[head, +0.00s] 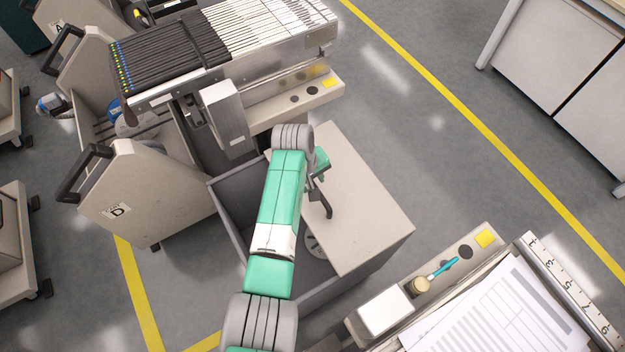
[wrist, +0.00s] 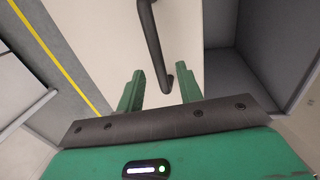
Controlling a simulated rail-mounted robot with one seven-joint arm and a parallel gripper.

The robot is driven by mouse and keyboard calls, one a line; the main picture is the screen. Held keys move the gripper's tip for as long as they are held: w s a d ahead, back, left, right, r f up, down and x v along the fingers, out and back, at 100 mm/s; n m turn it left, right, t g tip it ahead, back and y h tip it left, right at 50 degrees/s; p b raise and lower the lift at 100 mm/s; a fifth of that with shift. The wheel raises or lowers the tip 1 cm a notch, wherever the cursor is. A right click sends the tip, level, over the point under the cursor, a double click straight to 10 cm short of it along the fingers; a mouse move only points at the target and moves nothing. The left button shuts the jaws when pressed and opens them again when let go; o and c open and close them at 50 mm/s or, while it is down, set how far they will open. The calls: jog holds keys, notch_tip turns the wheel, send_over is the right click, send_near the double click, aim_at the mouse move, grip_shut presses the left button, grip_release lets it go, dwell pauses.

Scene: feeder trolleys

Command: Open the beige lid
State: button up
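The beige lid (head: 368,205) is a flat panel on the right side of the grey bin (head: 228,208). The bin's dark interior is open to view left of the lid. A black bar handle (head: 327,207) is on the lid near its left edge. My gripper (head: 320,172) is beside the handle, partly hidden by my arm. In the wrist view my gripper (wrist: 158,82) is open, its two green fingers apart. The handle (wrist: 152,35) runs down the lid (wrist: 177,35), its lower end between the fingers in the picture. Contact cannot be told.
A metal feeder trolley (head: 225,45) stands above the bin, and a beige trolley marked D (head: 140,195) stands left. A worktop with papers (head: 490,310) and a brush (head: 443,267) is at lower right. Open floor (head: 450,170) lies right of the lid.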

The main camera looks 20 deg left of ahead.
notch_tip(320, 180, up, 6)
jog(key=p, duration=0.2)
jog(key=shift+s+a, duration=0.45)
